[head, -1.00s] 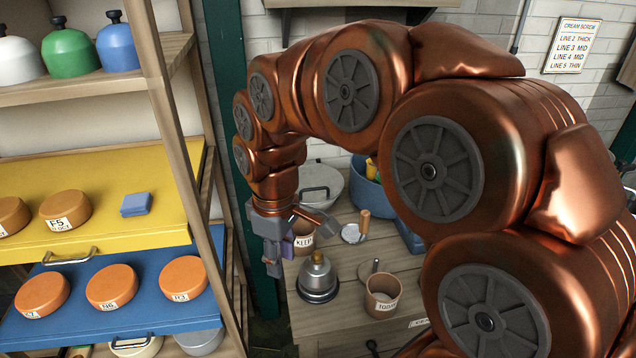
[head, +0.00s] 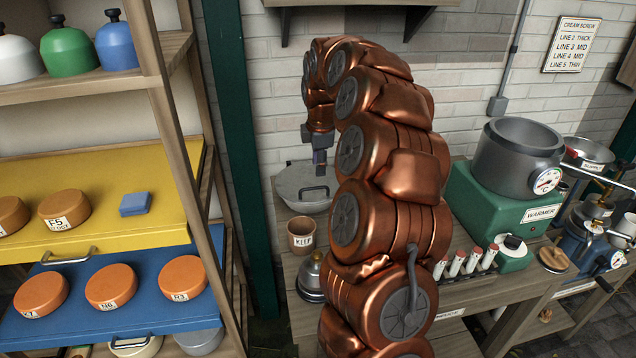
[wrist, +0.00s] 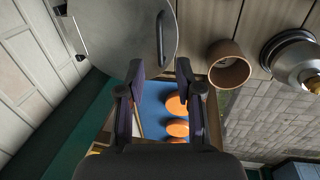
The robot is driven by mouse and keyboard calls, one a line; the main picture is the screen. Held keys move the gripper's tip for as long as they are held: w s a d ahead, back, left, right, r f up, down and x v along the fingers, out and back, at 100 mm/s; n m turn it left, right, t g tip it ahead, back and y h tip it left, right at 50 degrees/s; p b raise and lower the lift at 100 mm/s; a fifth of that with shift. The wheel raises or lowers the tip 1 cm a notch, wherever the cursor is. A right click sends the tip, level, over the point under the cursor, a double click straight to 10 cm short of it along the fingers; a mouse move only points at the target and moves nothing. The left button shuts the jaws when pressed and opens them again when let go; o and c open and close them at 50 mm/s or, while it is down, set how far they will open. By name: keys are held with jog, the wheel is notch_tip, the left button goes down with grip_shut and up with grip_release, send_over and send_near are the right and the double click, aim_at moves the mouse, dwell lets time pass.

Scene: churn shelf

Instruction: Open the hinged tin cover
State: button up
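The tin cover (head: 300,180) is a round grey lid with a dark bar handle (head: 314,191). It looks shut, at the back left of the bench beside the wall; my arm hides part of its right side. The wrist view shows the cover (wrist: 115,35) from above, with dark hinge parts at its left edge and the handle (wrist: 161,40) at its right. My gripper (head: 320,165) points down above the cover. In the wrist view its two fingers (wrist: 160,75) are apart with nothing between them, and the handle shows just beyond their tips.
A brown KEEP cup (head: 301,240) stands in front of the cover, and a metal bell-shaped pot (head: 312,275) stands nearer. A green warmer (head: 500,200) with a grey pot stands right of my arm. A wooden shelf post (head: 180,150) rises on the left.

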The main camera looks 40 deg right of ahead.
jog(key=shift+w+d+f+p, duration=0.1)
jog(key=shift+w+f+p, duration=0.2)
jog(key=shift+f, duration=0.95)
jog(key=shift+w+d+f+p, duration=0.15)
jog(key=shift+f+p, duration=0.25)
jog(key=shift+f, duration=0.85)
jog(key=shift+w+d+f+p, duration=0.1)
jog(key=shift+w+f+p, duration=0.2)
jog(key=shift+f, duration=0.95)
jog(key=shift+s, duration=0.1)
jog(key=shift+c, duration=0.3)
grip_shut()
